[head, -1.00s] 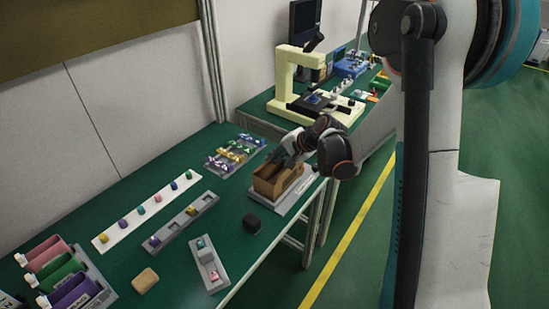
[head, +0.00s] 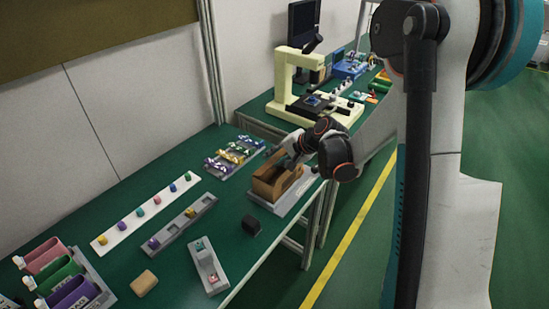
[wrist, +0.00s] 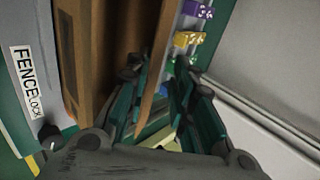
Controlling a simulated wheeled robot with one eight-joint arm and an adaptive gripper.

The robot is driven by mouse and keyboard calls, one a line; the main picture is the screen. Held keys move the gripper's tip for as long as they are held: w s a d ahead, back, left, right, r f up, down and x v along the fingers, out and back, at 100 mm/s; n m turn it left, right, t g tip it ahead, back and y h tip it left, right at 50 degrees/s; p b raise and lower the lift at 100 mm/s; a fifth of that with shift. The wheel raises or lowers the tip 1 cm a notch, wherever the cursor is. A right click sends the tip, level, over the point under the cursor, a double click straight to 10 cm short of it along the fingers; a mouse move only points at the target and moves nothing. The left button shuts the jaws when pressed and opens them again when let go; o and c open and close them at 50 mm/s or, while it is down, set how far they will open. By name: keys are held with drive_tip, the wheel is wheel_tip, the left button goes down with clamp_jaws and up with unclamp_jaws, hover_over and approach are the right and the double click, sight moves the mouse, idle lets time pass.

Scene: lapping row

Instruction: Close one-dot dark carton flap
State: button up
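A brown open-topped carton (head: 266,187) stands on a grey fixture at the right edge of the green table. Its inside looks dark, and I cannot make out any dot mark on it. In the wrist view its brown walls (wrist: 88,50) fill the left side, and a thin upright brown flap (wrist: 168,48) reaches down between my fingers. My gripper (wrist: 160,95) is open, with one finger on each side of that flap. I cannot tell whether either finger touches it. In the head view my gripper (head: 291,150) is over the carton's far side, partly hidden by my wrist.
The grey fixture (head: 291,203) carries a "FENCE LOCK" label (wrist: 26,83) in the wrist view. A tray of coloured parts (head: 235,153) lies behind the carton. A cream microscope (head: 287,75) stands on the farther table.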

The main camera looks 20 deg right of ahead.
drive_tip(key=v, duration=1.1)
drive_tip(key=shift+s+d+r, duration=0.15)
drive_tip(key=shift+d+r, duration=0.05)
